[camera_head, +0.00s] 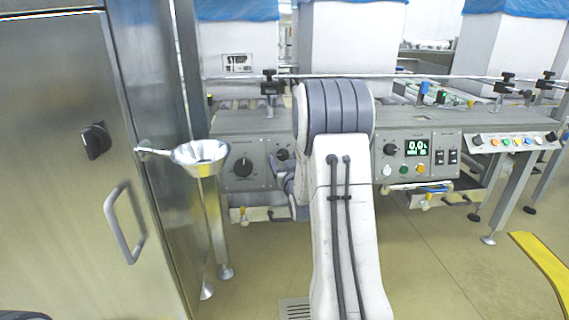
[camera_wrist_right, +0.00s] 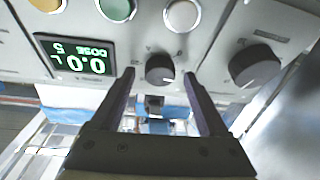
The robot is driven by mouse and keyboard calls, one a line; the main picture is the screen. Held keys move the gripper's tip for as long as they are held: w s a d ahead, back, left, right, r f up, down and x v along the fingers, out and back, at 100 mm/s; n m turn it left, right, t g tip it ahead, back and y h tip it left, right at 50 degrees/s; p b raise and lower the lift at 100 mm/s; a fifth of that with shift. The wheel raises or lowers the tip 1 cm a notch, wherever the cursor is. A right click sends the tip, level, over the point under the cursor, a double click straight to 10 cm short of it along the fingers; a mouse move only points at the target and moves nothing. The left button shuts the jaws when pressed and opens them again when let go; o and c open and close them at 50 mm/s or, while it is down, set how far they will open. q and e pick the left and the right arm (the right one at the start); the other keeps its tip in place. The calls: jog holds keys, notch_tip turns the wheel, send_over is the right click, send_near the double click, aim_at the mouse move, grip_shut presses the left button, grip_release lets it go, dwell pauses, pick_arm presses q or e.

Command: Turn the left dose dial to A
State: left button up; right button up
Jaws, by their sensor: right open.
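The left dose dial (camera_wrist_right: 160,69) is a small dark round knob on a grey panel, seen upside down in the right wrist view. Its letter marks are too small to read. In the head view this dial (camera_head: 283,154) shows just left of my right arm. My right gripper (camera_wrist_right: 159,76) is open, with its two fingertips on either side of the dial and a visible gap at each side. In the head view my right gripper (camera_head: 278,167) is low at the panel, partly hidden by my arm. The dose display (camera_wrist_right: 75,57) beside the dial reads 0.0. My left gripper is out of view.
A larger black dial (camera_head: 243,167) sits left of the small one. The floor in front is clear.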

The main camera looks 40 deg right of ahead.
jog(key=shift+w+d, duration=0.1)
jog(key=shift+w, duration=0.1)
grip_shut()
jog(key=shift+m, duration=0.3)
